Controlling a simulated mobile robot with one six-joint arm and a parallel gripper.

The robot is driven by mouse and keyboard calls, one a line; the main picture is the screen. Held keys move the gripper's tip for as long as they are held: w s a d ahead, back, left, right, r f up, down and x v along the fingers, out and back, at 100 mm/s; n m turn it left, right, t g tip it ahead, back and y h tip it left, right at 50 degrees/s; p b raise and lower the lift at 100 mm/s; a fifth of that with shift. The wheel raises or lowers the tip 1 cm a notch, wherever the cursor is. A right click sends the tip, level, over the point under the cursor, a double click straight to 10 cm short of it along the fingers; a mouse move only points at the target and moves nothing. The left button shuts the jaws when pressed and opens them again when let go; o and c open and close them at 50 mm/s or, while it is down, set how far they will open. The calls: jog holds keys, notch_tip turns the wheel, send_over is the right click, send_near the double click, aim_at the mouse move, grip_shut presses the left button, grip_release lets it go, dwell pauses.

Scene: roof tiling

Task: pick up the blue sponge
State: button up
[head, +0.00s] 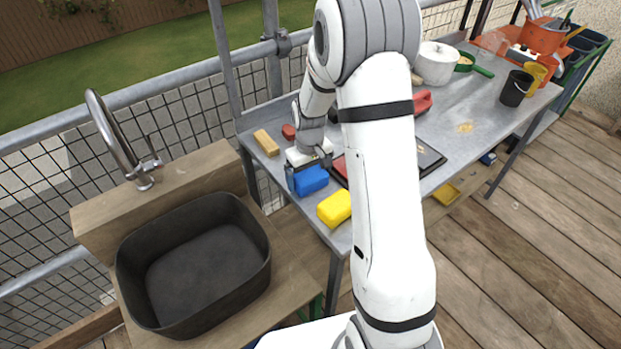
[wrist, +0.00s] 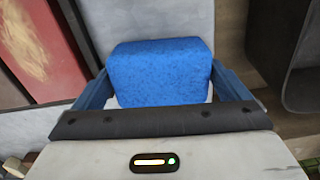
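The blue sponge (head: 311,180) is near the front left edge of the grey table, below my gripper (head: 308,174). In the wrist view the blue sponge (wrist: 160,72) fills the middle between the two blue fingers of my gripper (wrist: 161,78). The fingers lie against its left and right sides with no clear gap, so my gripper looks shut on it. I cannot tell whether the sponge's underside touches the table.
A yellow sponge (head: 335,208) lies just right of the blue one, and a tan block (head: 266,143) lies to the left. A dark sink basin (head: 205,262) stands left of the table. A white pot (head: 436,64) and black cup (head: 516,88) stand farther back.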

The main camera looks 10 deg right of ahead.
aim_at(309, 173)
jog(key=c, duration=0.6)
jog(key=shift+r, duration=0.1)
jog(key=shift+c, duration=0.2)
notch_tip(309, 173, up, 10)
jog(key=shift+f, duration=0.1)
